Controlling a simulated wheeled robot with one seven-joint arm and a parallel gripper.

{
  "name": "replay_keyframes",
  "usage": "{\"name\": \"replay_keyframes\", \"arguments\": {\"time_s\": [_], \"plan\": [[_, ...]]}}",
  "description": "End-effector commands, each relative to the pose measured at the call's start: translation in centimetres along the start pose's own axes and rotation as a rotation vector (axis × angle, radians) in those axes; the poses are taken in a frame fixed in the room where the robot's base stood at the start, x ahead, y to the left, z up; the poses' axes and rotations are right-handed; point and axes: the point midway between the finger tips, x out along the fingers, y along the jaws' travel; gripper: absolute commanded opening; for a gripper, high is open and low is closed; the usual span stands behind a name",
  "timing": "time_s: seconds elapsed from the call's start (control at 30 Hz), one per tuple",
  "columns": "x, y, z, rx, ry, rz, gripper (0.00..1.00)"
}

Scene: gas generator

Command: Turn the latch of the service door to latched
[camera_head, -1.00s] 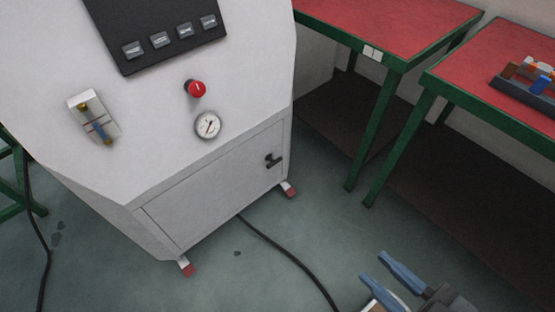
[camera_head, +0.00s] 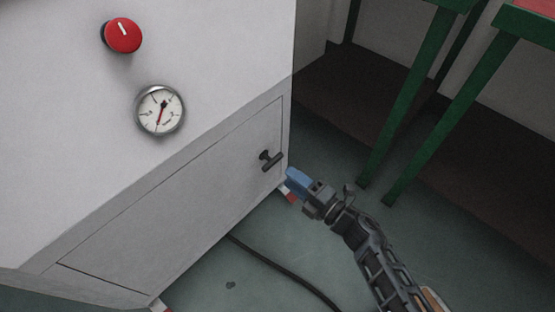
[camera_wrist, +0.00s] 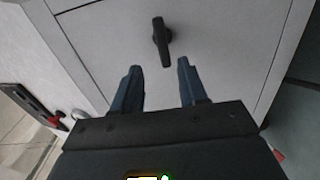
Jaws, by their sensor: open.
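The service door (camera_head: 190,205) is a flush grey panel low on the generator's front, and it looks closed. Its latch (camera_head: 271,160) is a small dark T-shaped handle near the door's right edge. In the wrist view the latch (camera_wrist: 162,42) stands nearly upright in the picture, slightly tilted, just beyond my fingertips and between their lines. My gripper (camera_head: 294,182) is just right of and below the latch in the head view. In the wrist view my gripper (camera_wrist: 158,72) has its two blue fingers apart, with nothing between them. It appears not to touch the latch.
A red knob (camera_head: 123,36) and a round gauge (camera_head: 160,111) sit above the door. A black cable (camera_head: 280,268) runs along the floor below it. Green table legs (camera_head: 412,100) stand to the right. Open floor lies in front of the door.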

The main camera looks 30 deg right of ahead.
Motion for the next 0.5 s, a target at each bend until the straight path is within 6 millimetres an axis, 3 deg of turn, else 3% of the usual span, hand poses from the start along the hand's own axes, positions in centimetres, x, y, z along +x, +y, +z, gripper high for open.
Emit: {"name": "replay_keyframes", "arguments": {"time_s": [0.27, 0.5], "plan": [[2.6, -0.7, 0.4, -0.027, 0.013, -0.003, 0.43], [6.2, -0.7, 0.4, -0.026, 0.011, -0.003, 0.43]]}}
